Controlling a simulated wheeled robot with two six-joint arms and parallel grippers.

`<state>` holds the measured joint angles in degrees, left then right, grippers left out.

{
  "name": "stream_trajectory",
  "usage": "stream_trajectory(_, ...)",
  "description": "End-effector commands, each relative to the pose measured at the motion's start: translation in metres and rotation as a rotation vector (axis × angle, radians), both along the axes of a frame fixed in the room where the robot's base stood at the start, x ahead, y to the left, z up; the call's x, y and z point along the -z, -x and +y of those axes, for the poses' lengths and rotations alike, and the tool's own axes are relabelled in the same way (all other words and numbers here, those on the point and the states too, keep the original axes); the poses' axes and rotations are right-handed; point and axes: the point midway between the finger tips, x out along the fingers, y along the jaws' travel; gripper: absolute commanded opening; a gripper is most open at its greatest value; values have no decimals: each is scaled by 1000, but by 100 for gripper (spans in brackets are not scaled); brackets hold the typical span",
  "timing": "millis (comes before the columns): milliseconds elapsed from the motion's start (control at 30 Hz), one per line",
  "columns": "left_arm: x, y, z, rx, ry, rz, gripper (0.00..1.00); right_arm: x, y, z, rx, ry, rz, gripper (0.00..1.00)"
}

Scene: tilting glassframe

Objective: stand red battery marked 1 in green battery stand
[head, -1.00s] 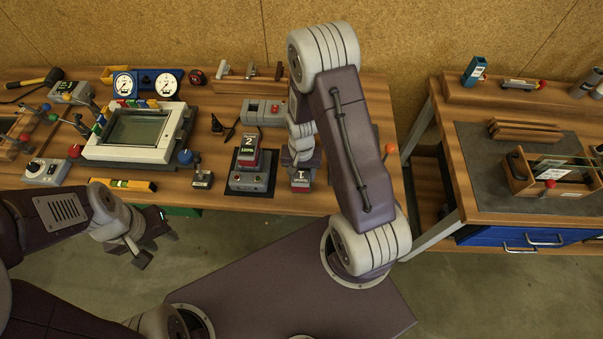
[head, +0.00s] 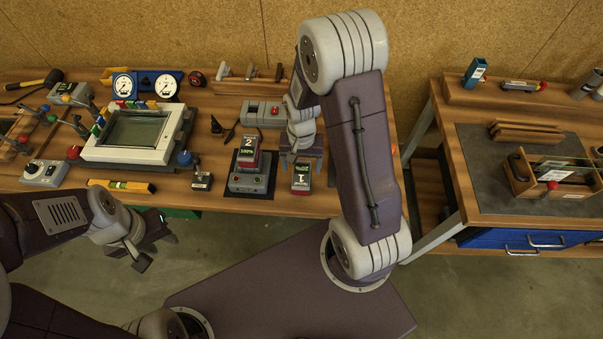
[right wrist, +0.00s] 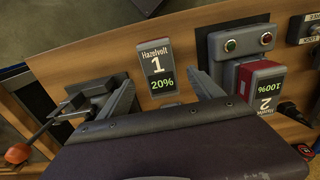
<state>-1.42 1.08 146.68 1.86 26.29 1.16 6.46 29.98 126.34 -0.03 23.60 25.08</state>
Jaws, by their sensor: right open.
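The battery marked 1 (head: 301,180) lies on the bench near its front edge, label up, upside down in the head view. In the right wrist view the battery (right wrist: 157,70) shows a dark face reading 1 and 20%; little red is visible. My right gripper (head: 301,156) is open just behind it; in the right wrist view its fingers (right wrist: 165,100) are spread either side of the battery's near end, apparently not touching. My left gripper (head: 146,250) hangs empty in front of the bench; its opening is unclear. I cannot make out a green battery stand.
A green thing (head: 182,212) shows partly below the bench edge. The screen unit (head: 135,135) is further left.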

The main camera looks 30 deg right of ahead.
Motion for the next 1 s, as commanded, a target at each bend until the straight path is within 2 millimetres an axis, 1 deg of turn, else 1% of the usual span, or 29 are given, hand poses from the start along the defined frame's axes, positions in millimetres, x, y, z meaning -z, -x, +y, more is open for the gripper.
stream_trajectory(33, 1, 0, 0, 0, 0, 0, 36, -8, -1, 0, 0, 0, -4, 75)
stream_trajectory(100, 1, 0, 0, 0, 0, 0, 36, -17, -1, 0, 0, 1, -3, 75)
stream_trajectory(200, 2, 0, 0, 0, 0, 0, 36, -24, 0, 0, 0, 1, -1, 75)
stream_trajectory(900, 1, 0, 0, 0, 0, 0, 36, -25, 0, 0, 0, -1, 1, 75)
stream_trajectory(967, 5, 0, 0, 0, 0, 0, 36, -23, -1, 2, -6, 0, -4, 75)
stream_trajectory(1000, 10, 0, 0, 0, 0, 0, 36, -26, -6, 5, -18, 3, -29, 75)
